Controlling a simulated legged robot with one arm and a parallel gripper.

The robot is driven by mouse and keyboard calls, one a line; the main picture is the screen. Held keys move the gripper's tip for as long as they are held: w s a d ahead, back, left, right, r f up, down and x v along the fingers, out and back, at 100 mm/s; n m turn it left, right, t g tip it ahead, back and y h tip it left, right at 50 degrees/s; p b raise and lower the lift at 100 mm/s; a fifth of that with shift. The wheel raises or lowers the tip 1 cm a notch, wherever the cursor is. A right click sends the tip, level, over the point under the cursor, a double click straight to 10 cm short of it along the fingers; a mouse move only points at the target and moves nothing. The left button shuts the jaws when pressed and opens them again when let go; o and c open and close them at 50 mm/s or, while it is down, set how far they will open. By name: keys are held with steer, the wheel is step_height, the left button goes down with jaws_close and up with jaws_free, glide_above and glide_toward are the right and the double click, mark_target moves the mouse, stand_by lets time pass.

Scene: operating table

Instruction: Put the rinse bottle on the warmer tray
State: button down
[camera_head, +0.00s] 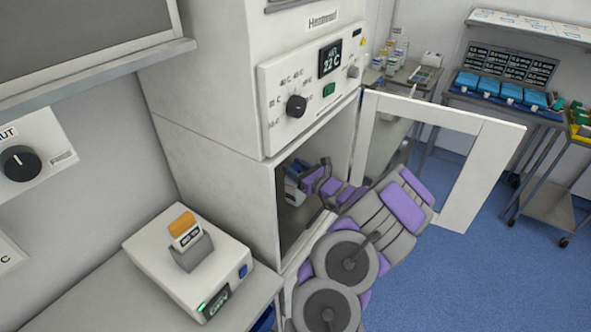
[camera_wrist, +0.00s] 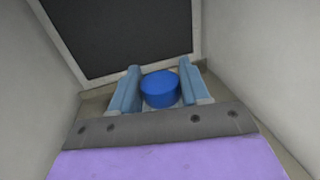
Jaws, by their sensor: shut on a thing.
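My gripper (camera_head: 300,178) reaches through the open door into the warmer cabinet (camera_head: 225,188). In the wrist view its two light blue fingers (camera_wrist: 159,78) are shut on the rinse bottle, whose round blue cap (camera_wrist: 160,90) shows between them. The bottle's body is mostly hidden below the cap and by the fingers. In the head view only a small blue and white part shows near the gripper, inside the opening. A beige surface (camera_wrist: 93,104) shows beside the fingers; I cannot tell whether it is the tray or whether the bottle touches it.
Pale walls (camera_wrist: 285,75) stand close on both sides, with a dark panel (camera_wrist: 120,38) at the back. The framed door (camera_head: 487,165) is swung open to the right of my arm. A white device (camera_head: 150,255) stands on the counter at left. Carts (camera_head: 560,200) stand at right.

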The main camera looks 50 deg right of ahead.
steer(key=c, duration=0.5)
jaws_free()
steer(key=shift+c, duration=0.2)
steer(key=s+a+p, duration=0.1)
steer(key=s+p, duration=0.1)
steer(key=s, duration=1)
steer(key=shift+a, duration=0.2)
